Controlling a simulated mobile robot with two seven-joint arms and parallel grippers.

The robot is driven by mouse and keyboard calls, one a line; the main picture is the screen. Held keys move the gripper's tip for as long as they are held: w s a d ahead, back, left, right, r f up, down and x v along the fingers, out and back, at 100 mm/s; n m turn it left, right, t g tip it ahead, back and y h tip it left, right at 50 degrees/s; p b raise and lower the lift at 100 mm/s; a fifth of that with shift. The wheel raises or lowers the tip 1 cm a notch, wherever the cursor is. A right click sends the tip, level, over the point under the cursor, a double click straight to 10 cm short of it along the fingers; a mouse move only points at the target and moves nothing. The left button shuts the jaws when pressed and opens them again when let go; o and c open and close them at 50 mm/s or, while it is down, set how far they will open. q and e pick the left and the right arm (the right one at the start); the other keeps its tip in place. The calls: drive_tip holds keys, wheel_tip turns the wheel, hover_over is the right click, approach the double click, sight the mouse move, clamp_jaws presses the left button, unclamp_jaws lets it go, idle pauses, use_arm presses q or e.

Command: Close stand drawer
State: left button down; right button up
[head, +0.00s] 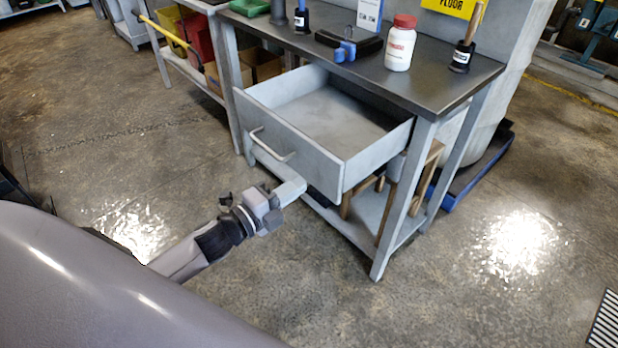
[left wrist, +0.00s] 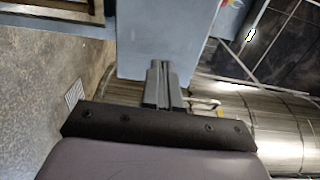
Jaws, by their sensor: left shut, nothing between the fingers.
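The stand drawer (head: 300,170) is a grey metal drawer pulled out from under the dark-topped stand (head: 390,80). It looks empty inside. A bar handle (head: 270,147) sits on its front. My left gripper (head: 298,188) is shut and empty, just in front of the drawer front's lower edge, to the right of the handle. In the left wrist view the shut fingers (left wrist: 160,70) point at a flat blue-grey panel (left wrist: 160,35), probably the drawer front. Whether they touch it I cannot tell. My right gripper is not in view.
A white bottle with a red cap (head: 400,45), a blue and black tool (head: 348,45) and a black holder (head: 462,55) stand on the top. A shelf with bins (head: 195,40) is at the left. The floor in front is clear.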

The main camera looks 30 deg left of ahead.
sight(320, 172)
use_arm(q)
drive_tip(key=shift+x, duration=2.15)
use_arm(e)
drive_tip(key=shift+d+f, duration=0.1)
